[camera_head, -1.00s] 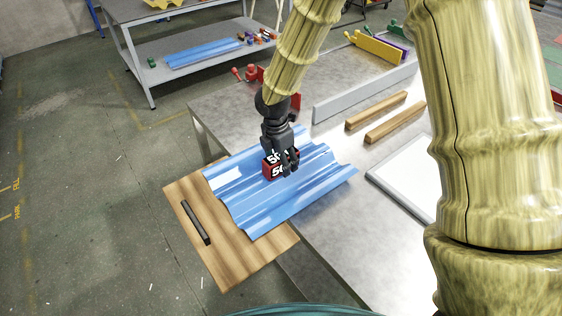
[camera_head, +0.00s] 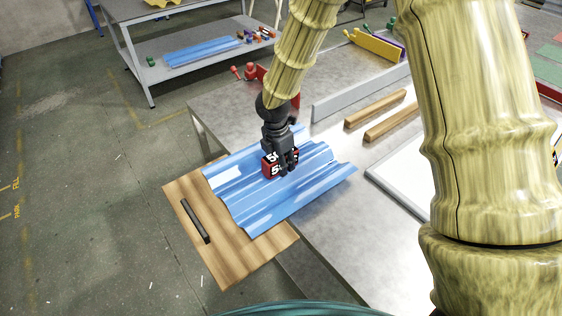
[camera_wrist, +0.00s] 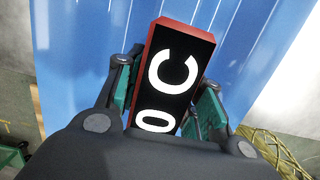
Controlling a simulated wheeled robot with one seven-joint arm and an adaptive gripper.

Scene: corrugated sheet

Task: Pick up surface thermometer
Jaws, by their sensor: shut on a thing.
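The surface thermometer is a small red block with a black face and white characters. In the head view the surface thermometer (camera_head: 269,166) is at the middle of the blue corrugated sheet (camera_head: 245,207). My gripper (camera_head: 283,163) reaches down over it, shut on it. In the wrist view the thermometer (camera_wrist: 172,75) stands between the two green-padded fingers of my gripper (camera_wrist: 165,100), with the blue sheet (camera_wrist: 90,40) behind it. The fingers partly hide its sides. I cannot tell whether its underside touches the sheet.
Two wooden strips (camera_head: 390,122), a grey bar (camera_head: 360,93) and red clamps (camera_head: 256,73) lie behind. A white-topped panel (camera_head: 400,175) is at right.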

